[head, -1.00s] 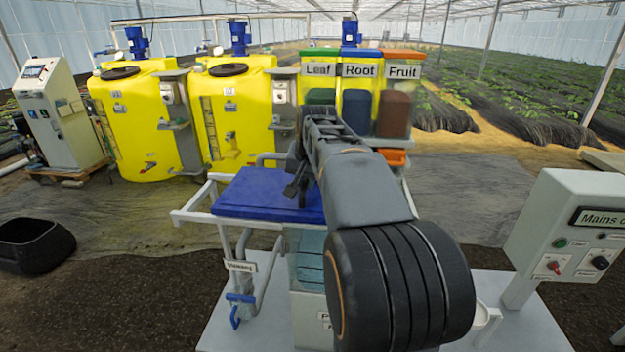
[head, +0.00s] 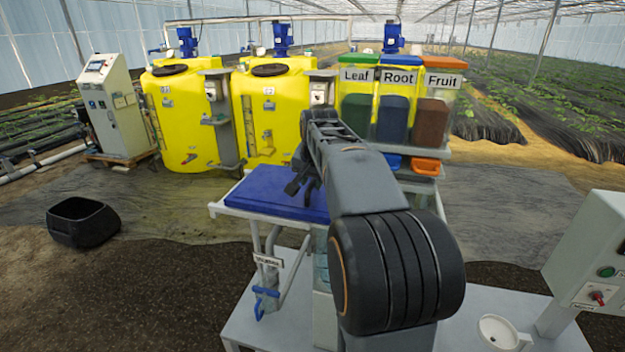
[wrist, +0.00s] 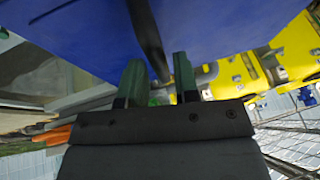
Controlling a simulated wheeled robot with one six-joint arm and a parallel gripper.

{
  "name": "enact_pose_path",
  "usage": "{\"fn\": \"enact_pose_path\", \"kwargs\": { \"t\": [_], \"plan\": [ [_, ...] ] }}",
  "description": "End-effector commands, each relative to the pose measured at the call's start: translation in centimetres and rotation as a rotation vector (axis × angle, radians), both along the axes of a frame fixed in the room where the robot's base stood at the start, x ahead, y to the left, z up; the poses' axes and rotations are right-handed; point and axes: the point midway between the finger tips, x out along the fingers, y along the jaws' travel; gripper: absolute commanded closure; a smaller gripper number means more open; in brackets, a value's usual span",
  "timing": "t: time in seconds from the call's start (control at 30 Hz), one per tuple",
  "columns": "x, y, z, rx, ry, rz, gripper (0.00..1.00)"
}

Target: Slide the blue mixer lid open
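The blue mixer lid (head: 258,192) is a flat panel on top of a white frame, in the middle of the head view. It covers what lies under it. My gripper (head: 294,187) is over the lid's right part, small and partly hidden by my arm. In the wrist view the lid (wrist: 225,25) fills the top, very close. My gripper (wrist: 160,80) has its two greenish fingers apart. A dark bar (wrist: 147,35) runs along the lid and ends between the fingertips, with gaps at its sides. I cannot tell whether the fingers touch it.
Yellow tanks (head: 185,115) stand behind. Leaf, Root and Fruit bins (head: 400,105) are behind the lid to the right. A control box (head: 600,255) is at the right edge, near a white cup (head: 498,332). A black tub (head: 82,222) lies on open floor at left.

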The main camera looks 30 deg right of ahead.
Motion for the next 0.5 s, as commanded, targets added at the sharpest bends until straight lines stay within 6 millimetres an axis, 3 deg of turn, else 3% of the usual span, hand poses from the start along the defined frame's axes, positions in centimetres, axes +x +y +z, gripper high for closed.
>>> {"fn": "enact_pose_path", "kwargs": {
  "t": [0.13, 0.5],
  "plan": [
    [0.0, 0.0, 0.0, 0.0, 0.0, 0.001, 0.58],
    [-0.38, 0.15, 0.97, -0.002, -0.003, 0.001, 0.58]
  ]
}}
